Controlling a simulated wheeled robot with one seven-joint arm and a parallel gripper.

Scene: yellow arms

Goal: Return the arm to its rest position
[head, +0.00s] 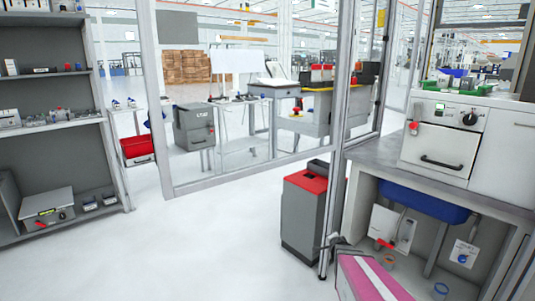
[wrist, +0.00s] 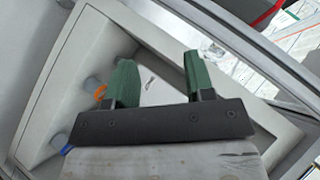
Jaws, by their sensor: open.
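My gripper (wrist: 158,76) shows in the wrist view with two green fingers set wide apart on a black bar. It is open and nothing is held between the fingers. Beyond the fingers is a light grey recessed surface with a white patch, and I cannot tell how far away it is. In the head view I cannot make out the gripper for sure.
A grey bin with a red lid (head: 304,215) stands beside the glazed partition's post (head: 337,150). A workbench (head: 375,157) with a blue basin (head: 424,203) below is at right. Shelves (head: 50,131) stand at left. The white floor (head: 190,245) between is clear.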

